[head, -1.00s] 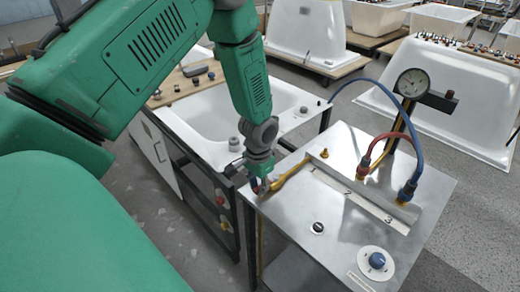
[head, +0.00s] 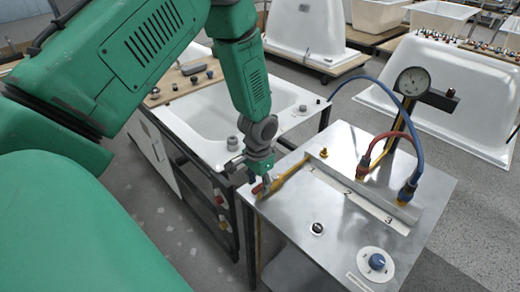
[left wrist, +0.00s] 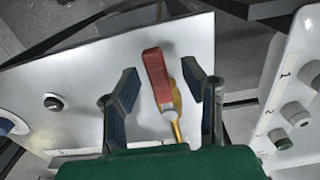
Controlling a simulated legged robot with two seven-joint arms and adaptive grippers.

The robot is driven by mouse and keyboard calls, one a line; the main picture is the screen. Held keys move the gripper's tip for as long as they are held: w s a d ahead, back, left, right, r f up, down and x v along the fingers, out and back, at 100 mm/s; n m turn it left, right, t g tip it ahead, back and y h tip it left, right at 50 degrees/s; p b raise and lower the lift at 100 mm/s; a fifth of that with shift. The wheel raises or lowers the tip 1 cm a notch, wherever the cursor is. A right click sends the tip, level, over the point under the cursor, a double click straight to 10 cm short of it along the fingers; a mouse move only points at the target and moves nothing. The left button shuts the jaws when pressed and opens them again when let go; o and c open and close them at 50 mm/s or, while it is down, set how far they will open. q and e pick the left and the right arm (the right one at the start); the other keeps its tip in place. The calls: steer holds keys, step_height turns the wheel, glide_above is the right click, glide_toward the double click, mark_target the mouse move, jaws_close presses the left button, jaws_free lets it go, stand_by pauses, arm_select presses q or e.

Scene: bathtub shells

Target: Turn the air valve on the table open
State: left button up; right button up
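The metal-topped table (head: 285,225) stands at the lower right in the head view. At its left corner is a valve with a red handle (head: 257,189) and a yellow pipe (head: 290,172). My left gripper (head: 262,186) reaches down over this valve and partly hides it. In the left wrist view the red handle (left wrist: 156,75) lies between the two fingers of my left gripper (left wrist: 160,83), with a visible gap on each side. The fingers are open. The yellow part (left wrist: 174,110) shows beside and below the handle. My right gripper is not in view.
A blue knob (head: 377,261) and a black button (head: 317,229) are on the tabletop. A gauge (head: 412,82), a blue hose (head: 390,93) and a red hose (head: 383,139) rise at the back. A white tub (head: 205,120) stands behind the gripper.

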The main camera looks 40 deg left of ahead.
mark_target(260, 185)
arm_select(q)
step_height(260, 185, up, 11)
steer(key=shift+w, duration=0.3)
steer(key=shift+r, duration=0.1)
stand_by(0.4)
steer(key=s+d+f, duration=0.6)
steer(key=s+f, duration=0.5)
steer(key=f, duration=0.2)
steer(key=s+d+f+n, duration=0.1)
steer(key=s+d+f, duration=0.15)
steer(key=s, duration=0.55)
steer(key=s+d+f, duration=0.1)
steer(key=s+f, duration=0.2)
steer(key=s, duration=0.6)
steer(key=w+f+b, duration=0.3)
steer(key=f+b, duration=1)
steer(key=b, duration=0.2)
steer(key=shift+w+d+f+m+t, duration=0.3)
steer(key=shift+w+f, duration=0.05)
steer(key=shift+f, duration=0.05)
